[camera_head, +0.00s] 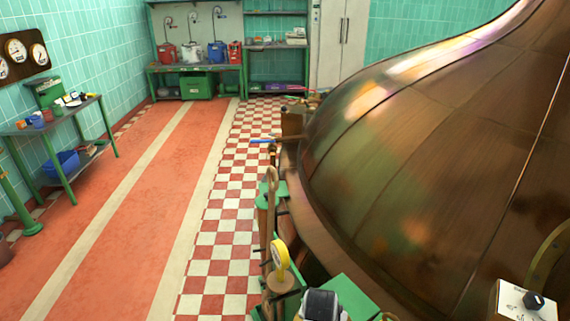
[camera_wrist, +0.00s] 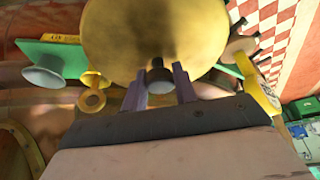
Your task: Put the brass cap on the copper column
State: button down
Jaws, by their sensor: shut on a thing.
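In the wrist view my gripper (camera_wrist: 158,78) is shut on the dark knob of the brass cap (camera_wrist: 140,30). The cap is a wide, round, dull golden disc beyond the fingers and fills the upper middle of that view. It hides much of what lies behind it. I cannot make out the copper column for certain; it may be behind the cap. In the head view I cannot clearly make out my gripper or the cap.
A huge copper kettle (camera_head: 430,160) fills the right of the head view. Beside it are green fittings and a yellow gauge (camera_head: 280,257), which also shows in the wrist view (camera_wrist: 262,97). A silver disc (camera_wrist: 43,77) sits near a green plate.

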jog(key=a+f+n+y, duration=0.2)
jog(key=a+f+n, duration=0.3)
jog(key=a+f, duration=0.75)
notch_tip(320, 180, down, 10)
jog(key=d+b, duration=0.2)
jog(key=b, duration=0.7)
jog(key=shift+w+f+b, duration=0.25)
jog(key=shift+w+b, duration=0.05)
jog(key=shift+w, duration=0.15)
jog(key=shift+s+d, duration=0.1)
